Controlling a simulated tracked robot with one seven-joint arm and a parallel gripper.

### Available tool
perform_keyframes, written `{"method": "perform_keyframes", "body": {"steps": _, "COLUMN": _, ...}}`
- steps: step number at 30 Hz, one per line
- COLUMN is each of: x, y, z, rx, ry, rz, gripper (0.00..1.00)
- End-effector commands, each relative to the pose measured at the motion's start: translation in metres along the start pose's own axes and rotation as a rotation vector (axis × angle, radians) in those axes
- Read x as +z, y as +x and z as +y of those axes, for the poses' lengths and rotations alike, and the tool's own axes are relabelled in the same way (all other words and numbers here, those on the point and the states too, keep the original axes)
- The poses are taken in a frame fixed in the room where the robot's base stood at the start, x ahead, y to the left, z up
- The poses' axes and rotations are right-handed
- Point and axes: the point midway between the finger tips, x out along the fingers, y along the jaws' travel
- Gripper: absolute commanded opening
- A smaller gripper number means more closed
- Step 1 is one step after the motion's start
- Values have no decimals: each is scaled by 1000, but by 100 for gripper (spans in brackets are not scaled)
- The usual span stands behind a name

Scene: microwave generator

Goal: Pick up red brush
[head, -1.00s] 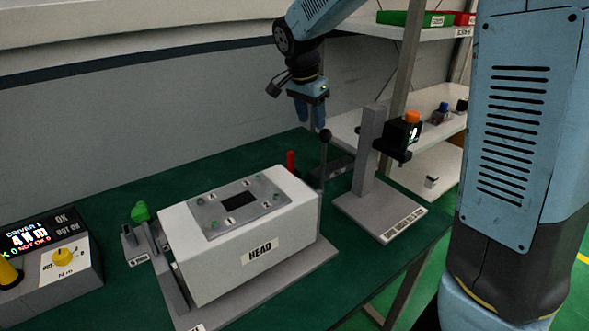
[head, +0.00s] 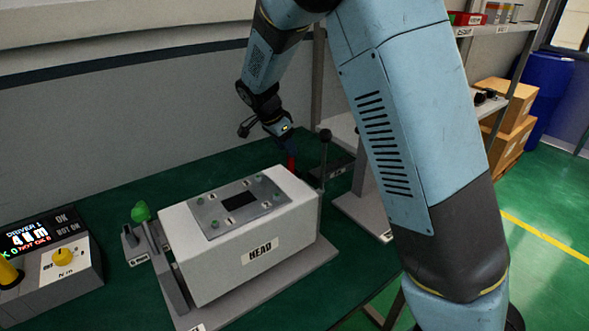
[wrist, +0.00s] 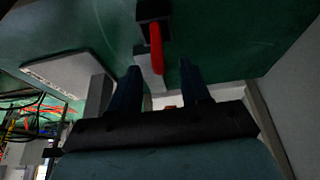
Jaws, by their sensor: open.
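The red brush (head: 291,161) shows as a short red handle behind the far right corner of the white HEAD block. In the wrist view the red handle (wrist: 156,48) lies ahead, between the lines of the two dark fingers and slightly beyond their tips, against a black holder (wrist: 153,12). The bristle end cannot be seen. My gripper (head: 284,149) is just above the red handle in the head view. In the wrist view my gripper (wrist: 159,66) has its fingers apart with nothing between them. Whether a finger touches the handle cannot be told.
The white HEAD block (head: 262,252) stands close in front. A lever with a dark knob (head: 325,136) rises just right of the gripper. A grey stand (head: 360,212) is partly hidden by my arm. Green table shows bare at the back left.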

Motion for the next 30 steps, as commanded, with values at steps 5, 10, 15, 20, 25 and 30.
{"method": "perform_keyframes", "body": {"steps": 5, "x": -1, "y": 13, "z": 0, "rx": 1, "ry": 1, "rz": 0, "gripper": 47}}
{"method": "perform_keyframes", "body": {"steps": 10, "x": -1, "y": 26, "z": 0, "rx": 2, "ry": 1, "rz": 0, "gripper": 47}}
{"method": "perform_keyframes", "body": {"steps": 15, "x": -1, "y": 50, "z": 1, "rx": 3, "ry": 1, "rz": 0, "gripper": 47}}
{"method": "perform_keyframes", "body": {"steps": 20, "x": -1, "y": 64, "z": 1, "rx": 1, "ry": 1, "rz": 0, "gripper": 47}}
{"method": "perform_keyframes", "body": {"steps": 25, "x": -1, "y": 65, "z": 0, "rx": -1, "ry": 1, "rz": 0, "gripper": 47}}
{"method": "perform_keyframes", "body": {"steps": 30, "x": -1, "y": 65, "z": 0, "rx": 0, "ry": 1, "rz": 0, "gripper": 40}}
